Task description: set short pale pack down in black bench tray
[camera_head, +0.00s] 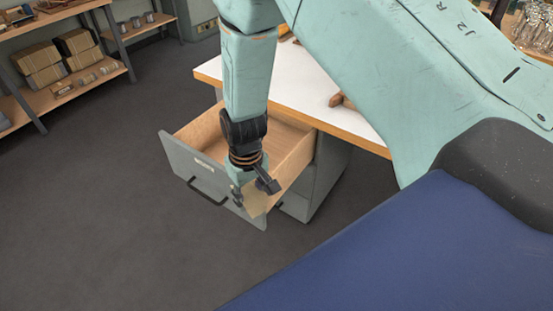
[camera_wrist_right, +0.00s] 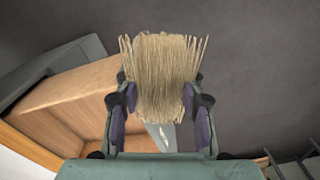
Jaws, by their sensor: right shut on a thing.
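My right gripper (camera_head: 255,190) is shut on a short pale pack (camera_head: 258,203) of bristles. In the right wrist view the pale pack (camera_wrist_right: 160,75) stands between the two finger pads of the right gripper (camera_wrist_right: 158,118), its loose ends fanning out at the top. In the head view the gripper and pack are over the front right part of an open wooden drawer (camera_head: 203,136); whether the pack touches the drawer is hard to tell. I see no black bench tray in either view. My left gripper is not in view.
The grey drawer front (camera_head: 205,180) with its dark handle stands pulled out from the white-topped bench (camera_head: 300,85). Brown wooden pieces (camera_head: 341,101) lie on the bench top. The dark floor (camera_head: 90,200) is clear.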

